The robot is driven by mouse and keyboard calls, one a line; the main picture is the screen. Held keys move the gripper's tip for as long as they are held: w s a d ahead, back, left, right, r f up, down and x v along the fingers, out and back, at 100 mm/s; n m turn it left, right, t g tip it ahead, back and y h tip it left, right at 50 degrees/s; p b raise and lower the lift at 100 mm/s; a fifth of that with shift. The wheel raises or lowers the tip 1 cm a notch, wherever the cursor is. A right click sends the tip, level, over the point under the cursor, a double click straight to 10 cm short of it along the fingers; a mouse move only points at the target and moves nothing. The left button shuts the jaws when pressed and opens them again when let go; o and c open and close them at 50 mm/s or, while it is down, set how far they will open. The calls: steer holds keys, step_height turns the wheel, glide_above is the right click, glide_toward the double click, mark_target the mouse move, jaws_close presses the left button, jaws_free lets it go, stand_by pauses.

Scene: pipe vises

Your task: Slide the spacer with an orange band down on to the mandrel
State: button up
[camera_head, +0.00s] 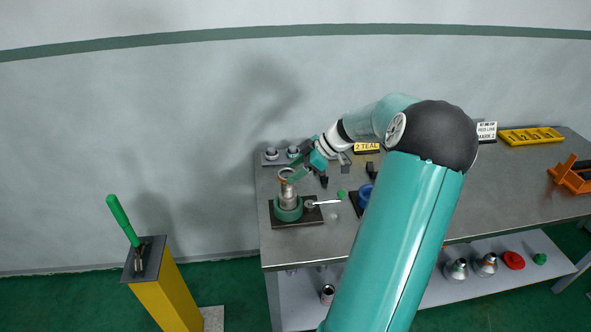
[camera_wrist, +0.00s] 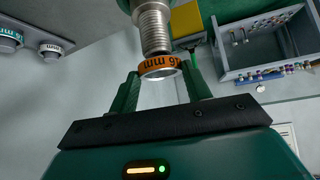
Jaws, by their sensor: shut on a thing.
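The spacer with an orange band (camera_wrist: 160,66) is a short ring with upside-down printing in the wrist view. My gripper (camera_wrist: 160,70) is shut on it, its green fingers on either side of the ring. The mandrel (camera_wrist: 153,30) is a grey threaded post; its free end meets the ring in this view. I cannot tell how far the post enters the ring. In the head view the mandrel (camera_head: 288,195) stands upright in a green vise (camera_head: 287,212), with the spacer (camera_head: 286,173) at its top and my gripper (camera_head: 298,172) beside it from the upper right.
Two other spacers sit on a rack (camera_head: 281,158) behind the vise. A blue fixture (camera_head: 364,196) stands to the right. A yellow tray (camera_head: 532,136) and an orange object (camera_head: 572,178) are farther right. A yellow pedestal (camera_head: 165,285) with a green-handled tool stands left of the bench.

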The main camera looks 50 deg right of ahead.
mark_target(295, 195)
steer(key=shift+f, duration=3.3)
steer(key=o, duration=1)
steer(key=shift+o, duration=0.2)
steer(key=v, duration=1.4)
steer(key=shift+f, duration=0.1)
